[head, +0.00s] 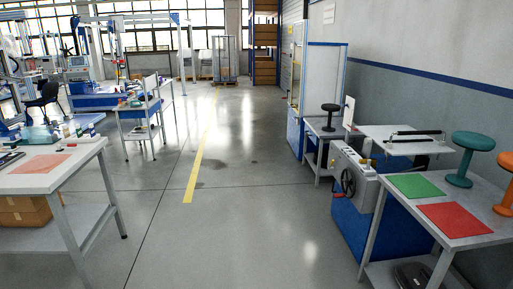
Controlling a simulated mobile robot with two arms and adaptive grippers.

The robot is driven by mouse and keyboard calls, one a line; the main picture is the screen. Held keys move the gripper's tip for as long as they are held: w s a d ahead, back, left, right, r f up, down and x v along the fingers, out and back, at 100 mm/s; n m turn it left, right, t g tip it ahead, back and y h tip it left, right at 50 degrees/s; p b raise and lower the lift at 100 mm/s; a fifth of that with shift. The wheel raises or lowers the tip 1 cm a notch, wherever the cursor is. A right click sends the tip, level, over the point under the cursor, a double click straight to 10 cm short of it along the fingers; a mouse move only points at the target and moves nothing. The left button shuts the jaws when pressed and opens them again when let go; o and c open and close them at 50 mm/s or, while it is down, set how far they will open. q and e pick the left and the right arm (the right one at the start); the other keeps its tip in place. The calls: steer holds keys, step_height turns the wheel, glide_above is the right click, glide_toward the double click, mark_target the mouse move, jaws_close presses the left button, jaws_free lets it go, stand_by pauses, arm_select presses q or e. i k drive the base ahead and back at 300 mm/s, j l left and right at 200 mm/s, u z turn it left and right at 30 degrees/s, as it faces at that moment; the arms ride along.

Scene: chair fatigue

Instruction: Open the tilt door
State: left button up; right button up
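No part clearly recognisable as a tilt door shows in the head view. A tall framed enclosure (325,62) with clear panels and a blue base stands at the right, some way off. Nearer on the right is a blue and grey machine (352,198) with a black handwheel (348,182) on its side. I cannot tell whether either one bears the door, or whether it is open or shut. Neither of my grippers is in view.
A right table (478,238) holds green and red mats and teal and orange stools. A left table (85,182) and a cart (140,112) flank a clear grey floor with a yellow line (203,150).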

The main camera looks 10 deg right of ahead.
mark_target(355, 227)
steer(key=i+z, duration=0.35)
steer(key=i, duration=2.95)
